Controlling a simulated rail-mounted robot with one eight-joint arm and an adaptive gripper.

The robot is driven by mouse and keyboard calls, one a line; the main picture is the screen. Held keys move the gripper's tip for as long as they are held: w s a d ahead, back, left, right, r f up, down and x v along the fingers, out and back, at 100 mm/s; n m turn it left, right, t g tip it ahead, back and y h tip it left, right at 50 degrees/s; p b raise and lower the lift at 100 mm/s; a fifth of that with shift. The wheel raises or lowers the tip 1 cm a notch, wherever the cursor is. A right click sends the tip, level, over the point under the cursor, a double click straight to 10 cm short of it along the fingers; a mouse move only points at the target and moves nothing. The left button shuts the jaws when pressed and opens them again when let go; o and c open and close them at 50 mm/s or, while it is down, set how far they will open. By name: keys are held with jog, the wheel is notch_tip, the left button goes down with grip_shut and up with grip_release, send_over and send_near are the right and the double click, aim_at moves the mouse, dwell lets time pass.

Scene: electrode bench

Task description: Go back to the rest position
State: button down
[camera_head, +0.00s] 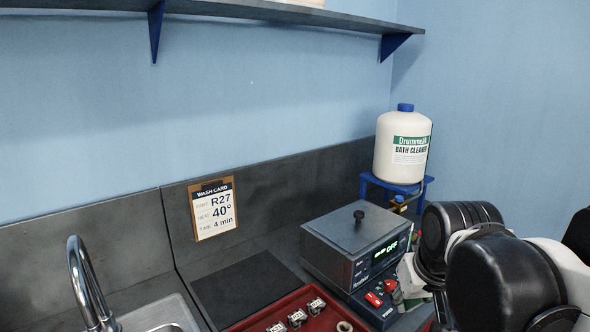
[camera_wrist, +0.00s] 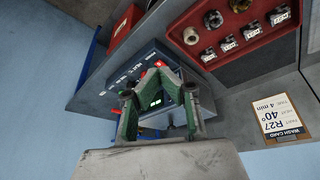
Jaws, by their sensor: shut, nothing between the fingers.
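My gripper (camera_wrist: 162,68) shows in the wrist view with its green-lined fingers drawn together at the tips, shut and empty. It is above the bench, in front of the bath unit's control panel in that view, and hides part of it. In the head view my dark arm is at the lower right, and the fingers cannot be made out clearly.
A red tray (camera_wrist: 254,48) holds several metal parts and a ring. A bath cleaner jug (camera_head: 402,148) sits on a blue stand (camera_head: 375,180) in the corner. A wash card (camera_head: 213,210) leans at the back. A tap (camera_head: 80,275) and sink are left; a shelf (camera_head: 280,12) overhangs.

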jog(key=s+f+t+b, duration=0.1)
jog(key=s+f+t, duration=0.1)
jog(key=s, duration=0.6)
jog(key=shift+a+f+m, duration=0.2)
jog(key=shift+f+m, duration=0.05)
jog(key=shift+m, duration=0.05)
